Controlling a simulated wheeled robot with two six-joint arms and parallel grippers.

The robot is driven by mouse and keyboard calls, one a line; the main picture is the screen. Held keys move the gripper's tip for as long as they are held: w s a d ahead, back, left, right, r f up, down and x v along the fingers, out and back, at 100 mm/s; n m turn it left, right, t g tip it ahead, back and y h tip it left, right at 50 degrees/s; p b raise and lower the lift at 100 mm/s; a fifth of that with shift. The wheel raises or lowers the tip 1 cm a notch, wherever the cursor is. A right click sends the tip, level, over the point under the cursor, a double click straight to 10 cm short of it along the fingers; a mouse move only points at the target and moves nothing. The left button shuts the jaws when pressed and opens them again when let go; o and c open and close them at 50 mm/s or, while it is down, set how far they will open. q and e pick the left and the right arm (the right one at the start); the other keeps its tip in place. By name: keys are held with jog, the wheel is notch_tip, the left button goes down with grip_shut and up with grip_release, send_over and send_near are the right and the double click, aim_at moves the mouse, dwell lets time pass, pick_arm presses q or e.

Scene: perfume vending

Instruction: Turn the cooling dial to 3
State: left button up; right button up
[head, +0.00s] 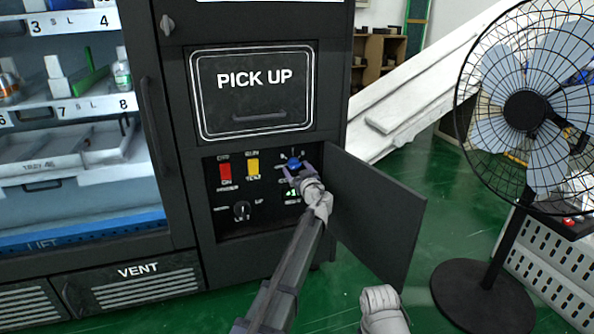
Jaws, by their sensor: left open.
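The cooling dial appears to be the blue knob (293,163) at the upper right of the control panel (225,220), inside the vending machine's lower compartment. Its number marks are too small to read. My gripper and wrist hide part of the panel below the knob. At the bottom, part of my right arm (381,308) shows, but its fingers are not visible.
The panel also has a red switch (225,170), a yellow switch (252,167) and a black knob (242,210). The compartment door (375,215) stands open to the right of my left arm. A pick-up flap (255,92) is above. A black fan (525,110) stands at right on green floor.

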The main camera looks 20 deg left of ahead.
pick_arm(q)
grip_shut()
dwell(0.6)
